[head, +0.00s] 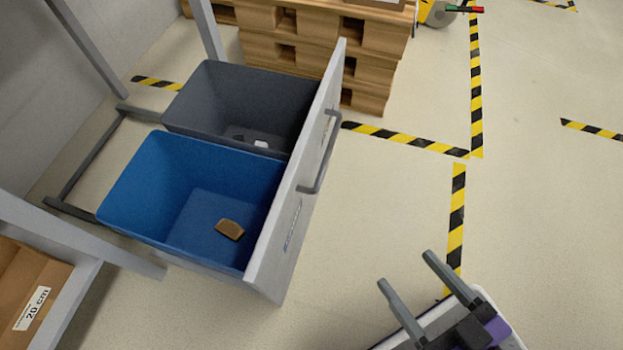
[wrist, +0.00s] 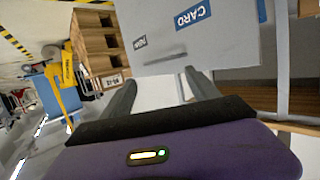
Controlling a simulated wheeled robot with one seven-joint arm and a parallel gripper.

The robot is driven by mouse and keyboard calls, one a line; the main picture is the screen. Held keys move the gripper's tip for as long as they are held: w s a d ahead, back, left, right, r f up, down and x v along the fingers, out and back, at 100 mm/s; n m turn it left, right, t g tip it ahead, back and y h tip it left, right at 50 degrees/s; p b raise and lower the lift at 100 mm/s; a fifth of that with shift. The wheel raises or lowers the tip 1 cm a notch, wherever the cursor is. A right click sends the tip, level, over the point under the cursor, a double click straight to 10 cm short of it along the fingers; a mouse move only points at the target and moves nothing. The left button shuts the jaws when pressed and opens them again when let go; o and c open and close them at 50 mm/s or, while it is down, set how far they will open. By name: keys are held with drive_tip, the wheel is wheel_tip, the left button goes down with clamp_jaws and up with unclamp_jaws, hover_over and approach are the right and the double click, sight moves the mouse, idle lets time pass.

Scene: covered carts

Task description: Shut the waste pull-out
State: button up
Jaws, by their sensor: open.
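The waste pull-out stands out from its frame, with a light grey front panel (head: 290,225) and a grey bar handle (head: 325,150) on its outer face. It carries a blue bin (head: 150,190) with a brown piece (head: 230,229) in it and a dark grey bin (head: 215,95) with small scraps. My gripper (head: 403,277) is open and empty, in front of the panel and to its right in the head view, apart from it. In the wrist view the panel (wrist: 190,45) lies beyond my open fingers (wrist: 158,90).
Stacked wooden pallets (head: 310,40) stand behind the pull-out. A cardboard box (head: 30,290) sits in the grey frame at lower left. Yellow-black floor tape (head: 458,215) marks the floor. The floor right of the panel is clear.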

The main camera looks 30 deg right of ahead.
drive_tip(key=shift+r, duration=0.15)
drive_tip(key=c, duration=0.4)
drive_tip(key=shift+m+t+h, duration=0.6)
drive_tip(key=shift+t+h, duration=0.1)
drive_tip(key=shift+h, duration=0.1)
drive_tip(key=w+r+p, duration=0.1)
drive_tip(key=r+p, duration=0.1)
drive_tip(key=w+d+r+p, duration=0.1)
drive_tip(key=r+p, duration=0.1)
drive_tip(key=w+d+r+p, duration=0.1)
drive_tip(key=r+p, duration=0.1)
drive_tip(key=r, duration=0.1)
drive_tip(key=shift+w, duration=0.35)
drive_tip(key=c, duration=1)
drive_tip(key=shift+m+h, duration=0.8)
drive_tip(key=shift+h, duration=0.1)
drive_tip(key=w+d+r+p, duration=0.1)
drive_tip(key=w+p, duration=0.1)
drive_tip(key=w+d+r+p, duration=0.2)
drive_tip(key=shift+r+p, duration=0.2)
drive_tip(key=shift+p, duration=0.15)
clamp_jaws()
drive_tip(key=w+d+r+m+g+y+p, duration=0.2)
drive_tip(key=w+d+m+g+p, duration=0.45)
drive_tip(key=w+d+p, duration=1.35)
drive_tip(key=g+y, duration=0.3)
drive_tip(key=y, duration=0.5)
approach(320, 112)
drive_tip(key=shift+x, duration=2.9)
